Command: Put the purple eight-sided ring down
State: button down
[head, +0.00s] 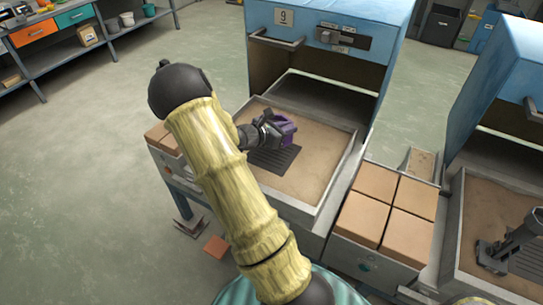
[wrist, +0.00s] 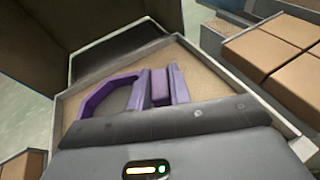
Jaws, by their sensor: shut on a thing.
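The purple eight-sided ring (wrist: 98,97) is in my gripper, which is shut on one side of it. In the head view the ring (head: 284,127) shows small at the end of my arm, over the sand-coloured bed of the tray (head: 318,205) in front of the blue furnace numbered 9 (head: 330,45). My gripper (head: 270,130) is just above or beside a dark ribbed plate (head: 272,160) on that bed. I cannot tell whether the ring touches anything below. In the wrist view the ring's near side is partly hidden by my gripper (wrist: 160,88).
Tan blocks (head: 377,183) stand in a bin right of the tray. More blocks (head: 160,135) stand to its left. A second blue furnace (head: 510,75) with its own tray and a dark tool (head: 505,250) is at the right. A brown tile (head: 216,246) lies on the floor.

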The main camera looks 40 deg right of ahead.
jog(key=shift+r, duration=0.1)
send_over(285, 164)
jog(key=shift+f, duration=3.15)
jog(key=shift+f, duration=1.85)
jog(key=shift+b, duration=0.3)
jog(key=shift+f, duration=0.2)
jog(key=c, duration=1.3)
grip_release()
jog(key=shift+r, duration=0.1)
